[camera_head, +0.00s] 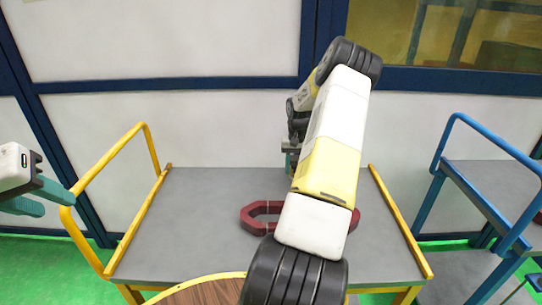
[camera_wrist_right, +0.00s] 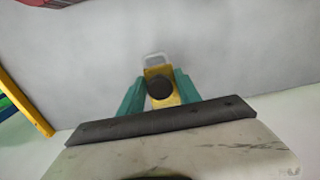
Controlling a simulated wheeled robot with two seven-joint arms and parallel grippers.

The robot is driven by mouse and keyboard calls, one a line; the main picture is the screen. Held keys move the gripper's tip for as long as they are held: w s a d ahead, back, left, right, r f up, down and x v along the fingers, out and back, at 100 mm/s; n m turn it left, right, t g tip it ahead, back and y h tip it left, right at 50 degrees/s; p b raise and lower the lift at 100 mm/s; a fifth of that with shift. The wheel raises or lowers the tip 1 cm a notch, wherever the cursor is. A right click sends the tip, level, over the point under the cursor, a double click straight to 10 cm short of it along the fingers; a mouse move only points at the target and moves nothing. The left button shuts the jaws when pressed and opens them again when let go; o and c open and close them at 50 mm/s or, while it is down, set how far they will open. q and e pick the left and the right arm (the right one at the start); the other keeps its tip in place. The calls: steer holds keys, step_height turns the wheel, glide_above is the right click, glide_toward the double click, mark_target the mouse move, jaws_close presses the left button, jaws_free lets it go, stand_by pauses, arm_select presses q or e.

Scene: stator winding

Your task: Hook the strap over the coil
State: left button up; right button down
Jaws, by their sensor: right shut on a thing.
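The dark red coil (camera_head: 260,226), an octagonal ring, lies on the grey top of a cart; my right arm crosses in front and hides its middle. In the right wrist view my right gripper (camera_wrist_right: 158,92) is shut on the strap, a yellow piece (camera_wrist_right: 158,72) with a dark round knob and a pale loop (camera_wrist_right: 157,58) at its far end. In the head view my right gripper is mostly hidden behind my arm, beyond the coil. My left gripper (camera_head: 58,204) is at the left edge, fingers apart and empty, away from the coil.
The cart top (camera_head: 200,215) is clear left of the coil. A yellow handrail (camera_head: 152,150) rises at the cart's left. A blue-framed cart (camera_head: 490,190) stands at the right. A round wooden surface (camera_head: 205,292) is at the front. A pale wall (camera_head: 220,125) stands behind.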

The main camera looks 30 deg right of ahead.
steer(key=shift+s+a, duration=1.25)
steer(key=shift+s, duration=1.05)
steer(key=shift+s+a, duration=1.3)
steer(key=shift+s, duration=1.05)
steer(key=shift+s+a, duration=1.25)
steer(key=shift+s, duration=1.05)
steer(key=shift+s+a, duration=0.1)
